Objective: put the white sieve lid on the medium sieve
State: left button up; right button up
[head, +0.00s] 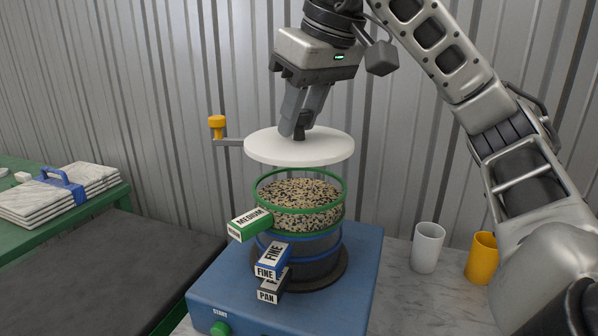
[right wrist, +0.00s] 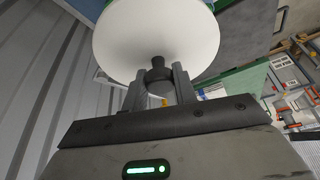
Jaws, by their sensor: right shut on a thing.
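The white sieve lid (head: 270,148) is a flat round disc with a dark knob (head: 300,124) in its middle. My right gripper (head: 300,132) is shut on the knob and holds the lid about level, just above the sieve stack. The lid and gripper also show in the right wrist view (right wrist: 130,45). The medium sieve (head: 257,190) has green rims and a green MEDIUM tag, and holds mixed grain. It sits on top of the blue-rimmed fine sieve (head: 325,243), with the pan tag (head: 270,291) below. A gap shows between lid and sieve. My left gripper is not in view.
The stack stands on a blue shaker base (head: 215,290) with a green START button (head: 220,328). A yellow-knobbed arm (head: 217,125) sticks out behind the lid. A white cup (head: 428,247) and a yellow cup (head: 481,257) stand at right.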

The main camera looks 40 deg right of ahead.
aim_at(300, 134)
jog(key=f, duration=0.1)
jog(key=w+d+f, duration=0.1)
jog(key=f, duration=0.1)
jog(key=shift+w+d+f+b, duration=0.15)
jog(key=shift+w+d+b, duration=0.1)
jog(key=shift+w+b, duration=0.1)
jog(key=shift+w+d+f, duration=0.15)
jog(key=shift+w+d, duration=0.05)
jog(key=shift+w+d+f, duration=0.1)
jog(key=shift+w+f, duration=0.05)
jog(key=f, duration=0.3)
jog(key=shift+w+d+f, duration=0.2)
jog(key=shift+w+d, duration=0.05)
jog(key=shift+d, duration=0.05)
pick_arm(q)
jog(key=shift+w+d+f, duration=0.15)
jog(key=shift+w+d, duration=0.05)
pick_arm(e)
jog(key=shift+a+f, duration=0.1)
jog(key=shift+f, duration=0.1)
jog(key=shift+f, duration=0.2)
jog(key=o, duration=1)
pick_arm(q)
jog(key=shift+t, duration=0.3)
pick_arm(e)
jog(key=shift+o, duration=0.2)
